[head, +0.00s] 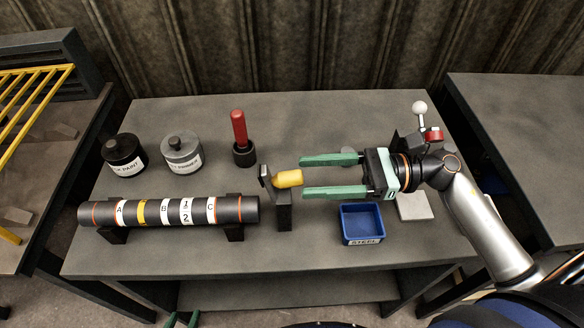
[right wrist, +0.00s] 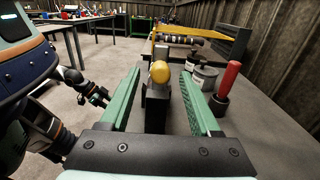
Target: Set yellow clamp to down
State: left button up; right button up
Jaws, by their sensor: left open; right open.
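The yellow clamp handle (head: 287,179) sticks out to the right, roughly level, from a dark upright bracket (head: 284,215) at the right end of the shaft. My right gripper (head: 303,176) is open, its green fingers pointing left, level with the handle's tip and one on each side of its line. In the right wrist view the yellow knob (right wrist: 159,72) sits between the two open fingers, with no finger seen touching it. My left gripper (head: 182,320) shows only its green tips at the bottom edge, open and empty, away from the clamp.
A dark banded shaft (head: 165,211) rests on stands left of the clamp. A red-handled tool (head: 240,130) and two labelled pots (head: 182,153) stand behind. A blue steel bin (head: 361,224) lies in front of my right gripper.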

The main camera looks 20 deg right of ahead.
aim_at(292, 178)
jog(key=shift+p+x, duration=0.45)
jog(key=shift+x, duration=1.7)
grip_shut()
jog(key=shift+f, duration=0.1)
